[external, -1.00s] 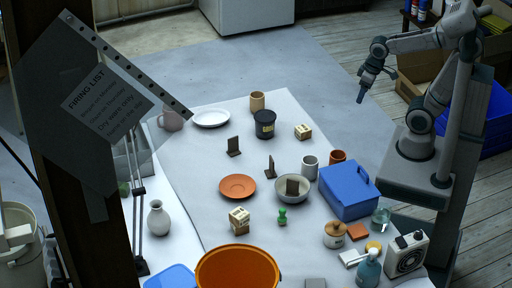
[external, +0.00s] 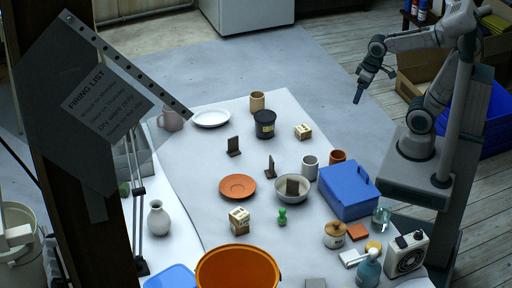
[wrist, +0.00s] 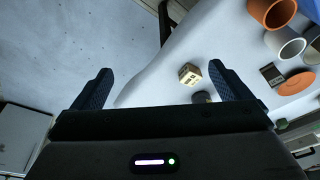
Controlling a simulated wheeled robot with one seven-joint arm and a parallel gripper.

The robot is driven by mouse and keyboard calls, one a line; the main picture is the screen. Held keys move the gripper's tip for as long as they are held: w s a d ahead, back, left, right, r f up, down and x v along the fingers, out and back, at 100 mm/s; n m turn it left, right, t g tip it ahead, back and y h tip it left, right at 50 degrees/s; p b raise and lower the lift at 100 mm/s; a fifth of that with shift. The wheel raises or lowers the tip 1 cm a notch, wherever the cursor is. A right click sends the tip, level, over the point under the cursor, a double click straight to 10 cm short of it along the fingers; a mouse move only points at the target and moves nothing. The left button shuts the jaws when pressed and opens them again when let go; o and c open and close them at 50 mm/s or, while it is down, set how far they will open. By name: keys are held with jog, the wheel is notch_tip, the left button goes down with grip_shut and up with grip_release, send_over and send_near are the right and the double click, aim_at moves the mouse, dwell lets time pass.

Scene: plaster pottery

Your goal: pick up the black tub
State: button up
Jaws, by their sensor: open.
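The black tub (external: 264,124) stands upright on the white-covered table, toward its far part, with a pale label on its side. In the wrist view a dark round shape (wrist: 202,97) beside the right finger is probably this tub, mostly hidden by my gripper. My gripper (external: 361,97) hangs in the air to the right of the table, well apart from the tub. In the wrist view my gripper (wrist: 160,68) has its two fingers wide apart with nothing between them.
A small labelled box (external: 303,132) stands to the right of the tub, a tan cup (external: 257,102) behind it and a dark upright tile (external: 233,147) to its left. A white plate (external: 211,118) lies farther left. A blue case (external: 348,190) stands at the table's right side.

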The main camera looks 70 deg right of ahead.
jog(key=w+a+r+m, duration=0.2)
jog(key=w+r+m, duration=0.25)
jog(key=w, duration=0.65)
jog(key=m+g+h+p, duration=0.2)
jog(key=m+g+p, duration=0.1)
jog(key=m, duration=1)
send_over(265, 115)
jog(key=f, duration=1.3)
jog(key=shift+a, duration=0.35)
jog(key=shift+d+f+p, duration=0.15)
jog(key=shift+f, duration=1.3)
jog(key=shift+d+f+p, duration=0.1)
jog(key=shift+f+p, duration=0.05)
jog(key=shift+f, duration=1.3)
jog(key=c, duration=1.1)
jog(key=shift+r, duration=0.15)
